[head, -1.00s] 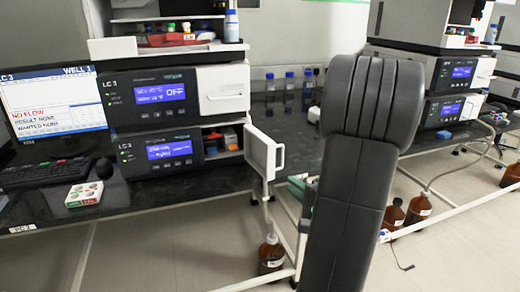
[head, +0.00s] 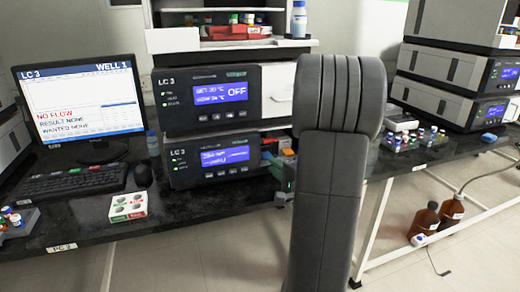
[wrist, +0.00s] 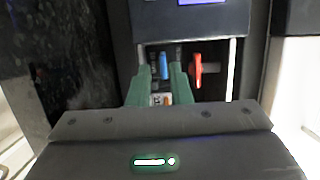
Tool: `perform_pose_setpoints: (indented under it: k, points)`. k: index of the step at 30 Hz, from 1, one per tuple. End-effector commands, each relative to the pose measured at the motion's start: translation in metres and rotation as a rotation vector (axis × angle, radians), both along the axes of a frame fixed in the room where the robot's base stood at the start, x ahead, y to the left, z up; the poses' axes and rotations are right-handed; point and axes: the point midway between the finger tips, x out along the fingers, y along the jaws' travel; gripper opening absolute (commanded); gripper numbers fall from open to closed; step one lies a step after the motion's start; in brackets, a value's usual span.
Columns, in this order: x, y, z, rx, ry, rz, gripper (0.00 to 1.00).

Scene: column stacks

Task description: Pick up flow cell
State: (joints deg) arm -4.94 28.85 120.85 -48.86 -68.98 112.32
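My gripper (wrist: 159,74) shows two green fingers in the wrist view. They stand apart, pointing into the open compartment of the lower LC 3 unit (head: 212,158). Inside are a blue part (wrist: 163,66), a red part (wrist: 197,72) to the right of the fingers, and a small orange and white part (wrist: 159,99) low between the fingers. I cannot tell which of these is the flow cell. Nothing is clearly gripped.
A monitor (head: 75,105) reading NO FLOW, a keyboard (head: 62,183) and a small white box (head: 128,207) are on the dark bench at left. Vials (head: 420,136) stand on the right bench. Brown bottles (head: 424,218) stand on the floor. The compartment walls leave little side room.

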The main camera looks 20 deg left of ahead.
Motion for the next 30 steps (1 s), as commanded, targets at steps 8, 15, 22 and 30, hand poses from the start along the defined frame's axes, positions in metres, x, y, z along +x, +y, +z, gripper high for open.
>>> perform_pose_setpoints:
  k: [8,15,22,30]
  points:
    - [0.024,0.027,0.001,-0.001,-0.002,0.003,0.18]
    - [0.035,0.039,0.003,-0.001,-0.001,0.000,0.18]
    - [0.035,0.039,0.003,0.000,0.000,-0.001,0.04]
    - [0.035,0.038,0.004,0.000,-0.001,0.000,0.00]
